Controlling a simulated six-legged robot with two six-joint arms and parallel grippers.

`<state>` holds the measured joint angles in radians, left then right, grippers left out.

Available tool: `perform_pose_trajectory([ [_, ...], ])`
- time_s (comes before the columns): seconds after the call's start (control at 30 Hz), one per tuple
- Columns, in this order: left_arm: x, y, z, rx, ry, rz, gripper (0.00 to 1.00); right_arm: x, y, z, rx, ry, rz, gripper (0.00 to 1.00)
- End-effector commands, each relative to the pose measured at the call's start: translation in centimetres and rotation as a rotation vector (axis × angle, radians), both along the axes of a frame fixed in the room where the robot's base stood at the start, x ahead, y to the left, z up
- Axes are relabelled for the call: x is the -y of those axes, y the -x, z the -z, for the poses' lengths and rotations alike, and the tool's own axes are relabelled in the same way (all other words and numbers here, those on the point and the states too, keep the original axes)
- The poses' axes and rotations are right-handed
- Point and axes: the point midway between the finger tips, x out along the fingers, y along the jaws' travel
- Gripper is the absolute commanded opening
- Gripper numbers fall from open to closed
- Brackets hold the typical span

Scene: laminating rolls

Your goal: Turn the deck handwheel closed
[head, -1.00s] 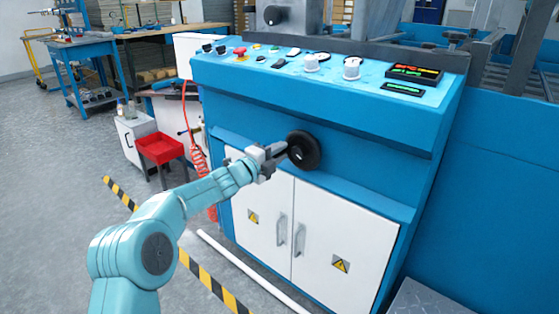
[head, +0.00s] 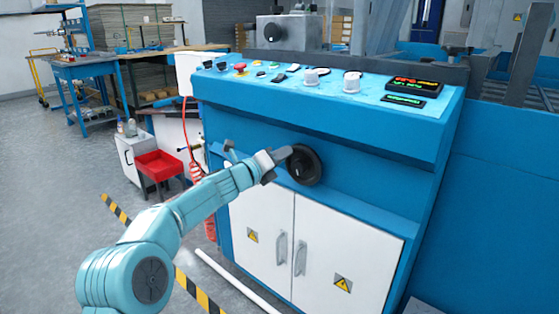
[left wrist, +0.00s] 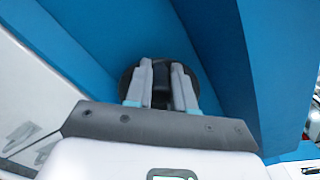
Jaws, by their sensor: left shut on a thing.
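The black round handwheel (head: 308,166) sits on the blue front of the machine, below the sloped control panel. My left gripper (head: 284,156) reaches it from the left and is shut on a part at the wheel's near side. In the left wrist view, the fingers of my left gripper (left wrist: 161,88) close on a dark piece, with the dark wheel (left wrist: 126,78) partly hidden behind them. My right gripper is not in view.
The control panel (head: 330,82) with knobs and an emergency stop overhangs the wheel. White cabinet doors (head: 320,245) with handles are below. A red bin (head: 160,164) stands left, by a coiled red hose (head: 196,170). Grey floor (head: 50,200) is open at the left.

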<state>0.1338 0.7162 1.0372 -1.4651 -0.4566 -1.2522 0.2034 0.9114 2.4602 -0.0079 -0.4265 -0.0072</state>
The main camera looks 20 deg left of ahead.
Motion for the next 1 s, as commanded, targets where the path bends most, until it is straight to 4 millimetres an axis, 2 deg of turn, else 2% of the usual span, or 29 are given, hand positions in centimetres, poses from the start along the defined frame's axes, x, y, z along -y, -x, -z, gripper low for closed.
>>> perform_pose_trajectory([
  [0.6, 0.23, 0.05, -0.12, 0.013, -0.04, 0.003, 0.0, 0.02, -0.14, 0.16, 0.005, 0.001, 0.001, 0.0],
  [0.63, 0.24, 0.05, -0.12, 0.013, -0.039, 0.003, 0.3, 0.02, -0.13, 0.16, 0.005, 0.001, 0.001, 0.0],
  [0.7, 0.23, 0.05, -0.12, 0.013, -0.039, 0.002, 0.49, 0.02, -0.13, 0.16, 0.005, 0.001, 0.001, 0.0],
  [1.0, 0.13, 0.13, -0.13, 0.013, -0.039, 0.001, 0.49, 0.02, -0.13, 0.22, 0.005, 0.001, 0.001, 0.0],
])
